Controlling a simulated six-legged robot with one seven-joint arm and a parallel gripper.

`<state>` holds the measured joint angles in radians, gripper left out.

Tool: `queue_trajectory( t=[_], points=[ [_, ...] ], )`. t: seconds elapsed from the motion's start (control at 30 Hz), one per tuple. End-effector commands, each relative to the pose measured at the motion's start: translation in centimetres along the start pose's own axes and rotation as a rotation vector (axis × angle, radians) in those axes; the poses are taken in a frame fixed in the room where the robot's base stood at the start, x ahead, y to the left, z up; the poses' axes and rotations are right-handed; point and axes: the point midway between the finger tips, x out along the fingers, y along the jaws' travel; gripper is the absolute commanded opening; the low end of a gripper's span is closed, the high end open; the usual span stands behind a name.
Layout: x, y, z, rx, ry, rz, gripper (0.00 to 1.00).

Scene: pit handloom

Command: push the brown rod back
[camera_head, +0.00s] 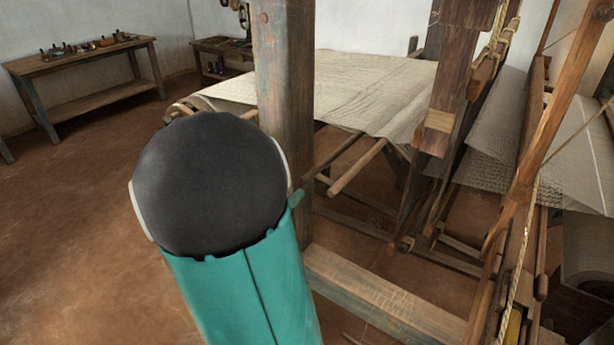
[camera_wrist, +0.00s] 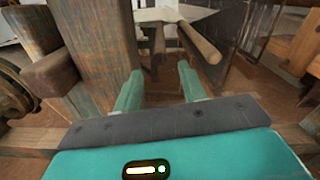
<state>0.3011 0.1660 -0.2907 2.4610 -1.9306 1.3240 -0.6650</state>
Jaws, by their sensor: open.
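The brown rod (camera_wrist: 200,43) is a round wooden bar with its near end toward me, beyond my gripper and a little to the right in the wrist view. In the head view it appears as the lighter rod (camera_head: 357,167) sticking out under the cloth, beside the thick post. My gripper (camera_wrist: 158,82) has its two teal fingers spread wide with nothing between them. The right finger lies nearest the rod's end; I cannot tell whether they touch. In the head view my own arm hides most of the gripper.
A thick wooden post (camera_head: 284,110) stands close on the left of the rod. Pale cloth (camera_head: 370,85) stretches above it. Loom beams and ropes crowd the right, and a low beam (camera_head: 385,300) runs in front. A workbench (camera_head: 90,67) stands far left, with open floor before it.

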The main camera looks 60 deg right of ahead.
Motion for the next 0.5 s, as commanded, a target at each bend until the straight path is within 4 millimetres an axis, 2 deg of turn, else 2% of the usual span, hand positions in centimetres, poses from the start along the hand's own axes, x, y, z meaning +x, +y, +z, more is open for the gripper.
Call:
queue_trajectory(
  t=[0.03,0.3,0.5],
  points=[
    [1.1,-0.1,0.0,0.001,0.001,-0.005,0.41],
    [6.3,-0.1,-0.1,0.001,0.002,-0.004,0.41],
    [8.7,0.1,0.0,0.003,0.001,-0.002,0.41]
  ],
)
